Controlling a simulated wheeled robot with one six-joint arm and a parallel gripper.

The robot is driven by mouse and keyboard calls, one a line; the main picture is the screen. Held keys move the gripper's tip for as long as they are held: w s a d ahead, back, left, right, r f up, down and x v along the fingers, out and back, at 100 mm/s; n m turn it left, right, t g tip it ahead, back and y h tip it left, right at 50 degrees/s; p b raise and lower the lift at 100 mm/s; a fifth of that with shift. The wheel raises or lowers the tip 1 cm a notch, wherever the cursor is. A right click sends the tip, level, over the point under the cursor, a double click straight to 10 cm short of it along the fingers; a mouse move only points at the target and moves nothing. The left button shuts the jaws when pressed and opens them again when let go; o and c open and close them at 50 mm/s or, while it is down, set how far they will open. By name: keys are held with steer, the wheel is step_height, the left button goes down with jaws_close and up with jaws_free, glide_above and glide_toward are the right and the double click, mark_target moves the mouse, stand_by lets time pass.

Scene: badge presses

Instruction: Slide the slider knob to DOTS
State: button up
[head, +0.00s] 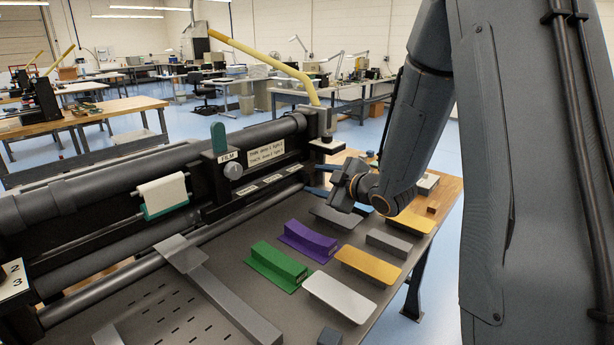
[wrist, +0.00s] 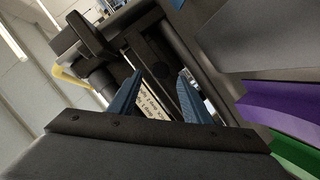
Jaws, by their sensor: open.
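A round silver knob (head: 233,170) sits on a dark block marked FILM on the front of the press, with a teal-green lever (head: 218,138) standing above it. Pale label strips (head: 272,179) run along the rail to its right; their words are too small to read, and I cannot make out DOTS. My gripper (head: 317,181) is to the right of the knob, apart from it, at the press's right end. In the wrist view its two blue fingers (wrist: 160,75) are spread and empty, with a printed label (wrist: 150,104) behind them.
Purple (head: 308,241), green (head: 276,264), white (head: 340,296) and yellow (head: 368,265) blocks or plates lie on the grey bench in front of the press. A yellow lever (head: 265,62) rises behind the press. A grey flat-topped bar (head: 230,305) extends over the bench at front left.

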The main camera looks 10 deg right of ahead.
mark_target(306, 178)
steer(key=shift+p+x, duration=0.6)
steer(key=shift+x, duration=1.95)
jaws_close()
steer(key=shift+s, duration=0.1)
